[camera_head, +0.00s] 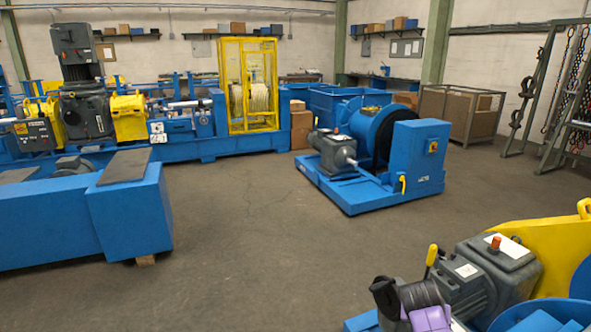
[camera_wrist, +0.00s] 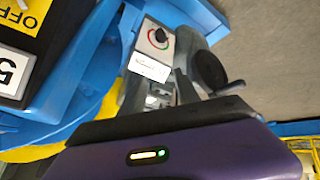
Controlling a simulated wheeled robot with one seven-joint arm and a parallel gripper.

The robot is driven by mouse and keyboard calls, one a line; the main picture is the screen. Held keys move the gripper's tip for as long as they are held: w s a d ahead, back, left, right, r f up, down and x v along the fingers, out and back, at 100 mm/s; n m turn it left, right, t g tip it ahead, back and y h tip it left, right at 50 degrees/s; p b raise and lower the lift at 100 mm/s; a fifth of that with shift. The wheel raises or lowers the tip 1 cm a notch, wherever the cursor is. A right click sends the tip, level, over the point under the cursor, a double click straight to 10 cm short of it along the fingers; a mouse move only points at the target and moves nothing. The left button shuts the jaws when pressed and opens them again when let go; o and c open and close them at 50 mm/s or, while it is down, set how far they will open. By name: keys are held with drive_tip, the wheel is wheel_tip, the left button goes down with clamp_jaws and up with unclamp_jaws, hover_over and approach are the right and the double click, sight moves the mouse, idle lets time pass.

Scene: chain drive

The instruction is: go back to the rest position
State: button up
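My gripper's purple and black housing (camera_wrist: 165,150) fills the bottom of the wrist view, with a small lit indicator on it. Its fingertips cannot be made out, so I cannot tell whether it is open or shut or holds anything. Beyond it is a grey unit with a dial (camera_wrist: 157,38) and a white label, beside blue and yellow machine parts. In the head view, purple and dark parts of my arm show at the bottom, in front of a grey gear motor (camera_head: 490,275) with a red button on top.
A yellow guard plate (camera_head: 535,235) stands close at the lower right. A blue winding machine (camera_head: 365,160) stands mid-room. A blue block (camera_head: 130,215) is at the left, with a long blue machine line (camera_head: 180,145) behind. The floor (camera_head: 270,235) between them is clear.

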drive_tip(key=s+a+n+t+y, duration=0.35)
drive_tip(key=s+a+t, duration=0.55)
drive_tip(key=s+a, duration=0.45)
drive_tip(key=s+a+r, duration=0.1)
drive_tip(key=s+r, duration=0.4)
drive_tip(key=s, duration=0.7)
drive_tip(key=s+a+r+y, duration=0.1)
drive_tip(key=s+r, duration=0.4)
drive_tip(key=s, duration=0.8)
drive_tip(key=s+a+r+n+t, duration=0.1)
drive_tip(key=s+r, duration=0.3)
drive_tip(key=s, duration=0.9)
drive_tip(key=shift+a+r+y, duration=0.35)
drive_tip(key=shift+a+r, duration=0.05)
drive_tip(key=shift+a, duration=0.2)
